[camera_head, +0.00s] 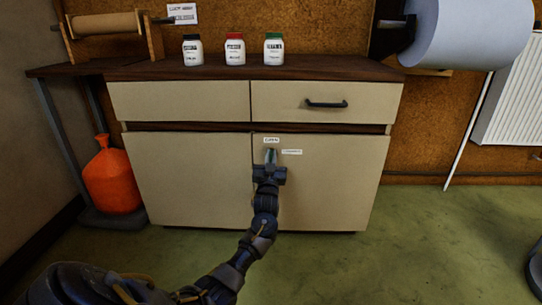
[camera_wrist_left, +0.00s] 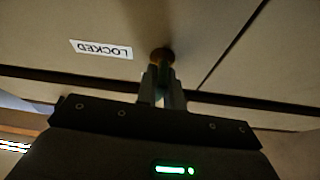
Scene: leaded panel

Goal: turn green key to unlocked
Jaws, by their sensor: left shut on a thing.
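The green key (camera_wrist_left: 160,84) sits in a round brass-coloured lock (camera_wrist_left: 162,54) on the cupboard's right door (camera_head: 330,185). My left gripper (camera_head: 270,157) is shut on the key, close to the door face; its fingers also show in the left wrist view (camera_wrist_left: 161,92). A white label reading LOCKED (camera_wrist_left: 101,49) is beside the lock and appears upside down in the wrist view. In the head view it is the label (camera_head: 292,152) to the right of the gripper. Another small label (camera_head: 271,140) is just above the gripper, too small to read. The key is mostly covered by the fingers.
A drawer (camera_head: 326,103) with a black handle is above the door. Three capped white jars (camera_head: 235,50) stand on the worktop. An orange container (camera_head: 112,180) is on the floor at left, and a large paper roll (camera_head: 470,32) hangs at right. The green floor is clear in front.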

